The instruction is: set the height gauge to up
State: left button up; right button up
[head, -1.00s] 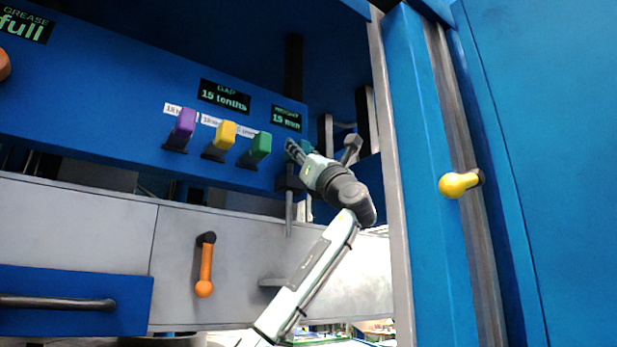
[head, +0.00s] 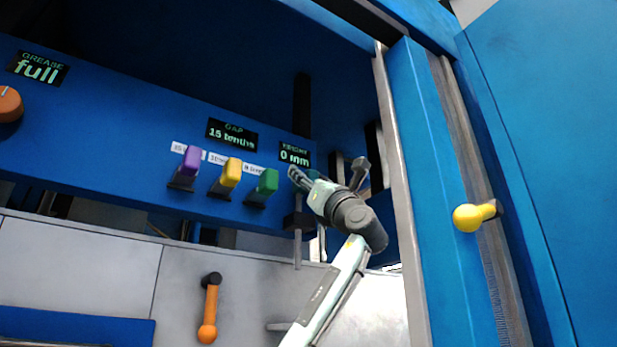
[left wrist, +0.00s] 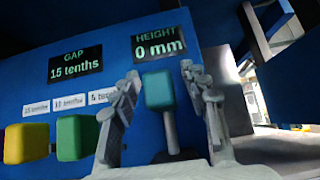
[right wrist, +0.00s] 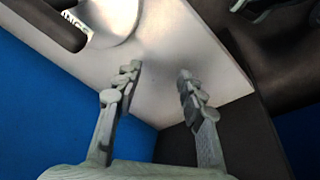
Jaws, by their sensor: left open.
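The height gauge's display (head: 295,153) reads 0 mm, and it reads the same in the left wrist view (left wrist: 159,44). Below it stands a teal handle (left wrist: 159,91) on a grey stem. My left gripper (head: 294,174) is open at the panel, with its fingers on either side of the teal handle. Gaps show between the fingers and the handle. In the head view the gripper hides the handle. My right gripper (right wrist: 160,69) is open and empty in the right wrist view, in front of a pale surface.
Green (head: 262,188), yellow (head: 226,178) and purple (head: 186,168) handles stand left of my left gripper. The gap display (head: 232,134) reads 15 tenths and the grease display (head: 38,68) reads full. A blue upright with a yellow knob (head: 467,218) stands at right.

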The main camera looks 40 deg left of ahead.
pick_arm(q)
jog(key=v, duration=1.2)
dwell(0.3)
